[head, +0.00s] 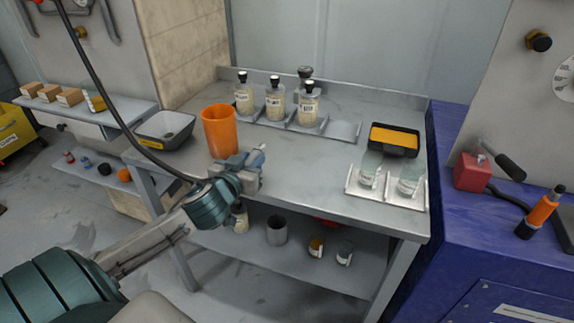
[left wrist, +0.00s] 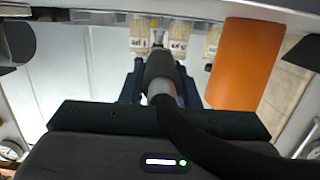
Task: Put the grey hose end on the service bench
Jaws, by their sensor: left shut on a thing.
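My left gripper (head: 246,168) is shut on the grey hose end (head: 258,156), whose pale tip sticks out past the fingers. In the left wrist view the hose end (left wrist: 161,66) sits between the fingers, with a thick black hose (left wrist: 200,145) running back from it. In the head view the gripper is in front of the grey metal bench (head: 295,172), over its front left part. I cannot tell whether the hose end touches the bench top. The right gripper is not in view.
An orange cup (head: 219,132) stands just behind the gripper. Several labelled bottles (head: 276,106) stand in a rack at the back. Clear jars (head: 368,172) in a tray and a black-and-yellow tray (head: 394,140) are at the right. The bench's middle is free.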

